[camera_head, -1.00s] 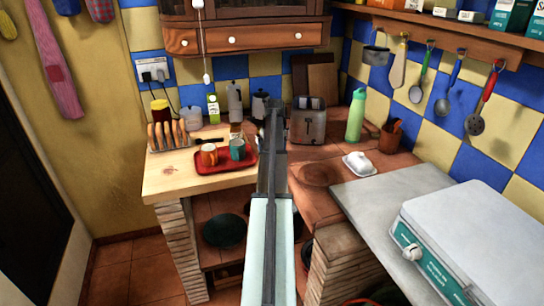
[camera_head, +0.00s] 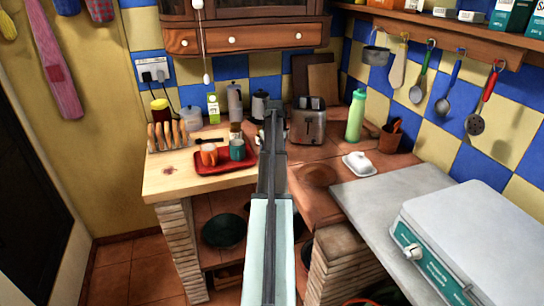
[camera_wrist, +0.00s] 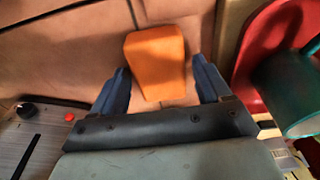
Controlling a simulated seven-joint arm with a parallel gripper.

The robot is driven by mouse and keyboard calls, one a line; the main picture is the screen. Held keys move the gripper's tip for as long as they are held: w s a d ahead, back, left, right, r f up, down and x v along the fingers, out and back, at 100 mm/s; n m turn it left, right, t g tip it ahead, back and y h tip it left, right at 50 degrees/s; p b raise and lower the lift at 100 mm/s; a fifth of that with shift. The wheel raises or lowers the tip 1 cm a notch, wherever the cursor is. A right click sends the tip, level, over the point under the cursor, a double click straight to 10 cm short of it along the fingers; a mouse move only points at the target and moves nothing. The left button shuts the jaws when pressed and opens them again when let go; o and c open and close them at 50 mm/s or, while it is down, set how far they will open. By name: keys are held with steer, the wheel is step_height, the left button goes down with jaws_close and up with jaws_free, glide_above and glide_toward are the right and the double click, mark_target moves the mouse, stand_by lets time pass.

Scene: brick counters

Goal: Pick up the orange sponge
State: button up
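The orange sponge (camera_wrist: 156,60) lies on the tiled counter in the wrist view, in the upper middle. My gripper (camera_wrist: 160,68) is open, with one blue finger on each side of the sponge's near part. A narrow gap shows between the sponge and each finger. I cannot tell how far the fingers are above the counter. In the head view my arm reaches to the back counter, and the sponge is hidden behind it.
In the wrist view, the toaster (camera_wrist: 35,135) is at the left. The red tray (camera_wrist: 258,60) with a teal mug (camera_wrist: 290,90) is close at the right. In the head view, a butter dish (camera_head: 359,164) and green bottle (camera_head: 356,116) stand right of my arm.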

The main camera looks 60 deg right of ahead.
steer(key=c, duration=0.9)
steer(key=shift+r, duration=0.1)
steer(key=shift+c, duration=0.2)
step_height(320, 180, up, 10)
steer(key=shift+r, duration=0.2)
steer(key=o, duration=0.5)
steer(key=c, duration=0.3)
steer(key=shift+c, duration=0.2)
